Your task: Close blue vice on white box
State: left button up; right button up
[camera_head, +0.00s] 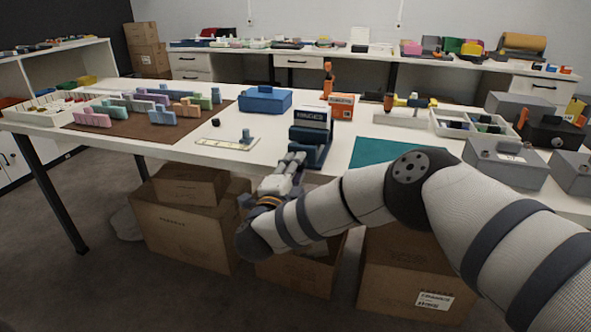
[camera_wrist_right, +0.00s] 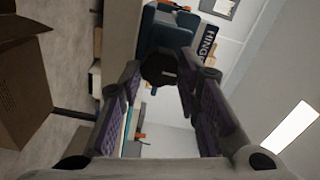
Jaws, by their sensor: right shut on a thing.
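The blue vice (camera_head: 322,153) stands at the front edge of the white table, in the middle of the head view. The white box (camera_head: 313,116) stands upright in it, with a dark lettered label; whether the jaws touch it I cannot tell. In the right wrist view the vice (camera_wrist_right: 167,36) is at the top, with the box's label (camera_wrist_right: 207,43) beside it. My right gripper (camera_head: 293,158) reaches the vice's near side. Its fingers (camera_wrist_right: 160,76) are shut on the dark round knob (camera_wrist_right: 158,67) of the vice. My left gripper is not in view.
A teal mat (camera_head: 385,153) lies right of the vice. A small board with a part (camera_head: 229,141) lies left, and a blue box (camera_head: 265,100) stands behind. Grey metal boxes (camera_head: 505,165) stand at the right. Cardboard cartons (camera_head: 185,230) sit under the table.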

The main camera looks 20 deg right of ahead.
jog(key=o, duration=1.1)
jog(key=shift+o, duration=0.2)
jog(key=v, duration=1.2)
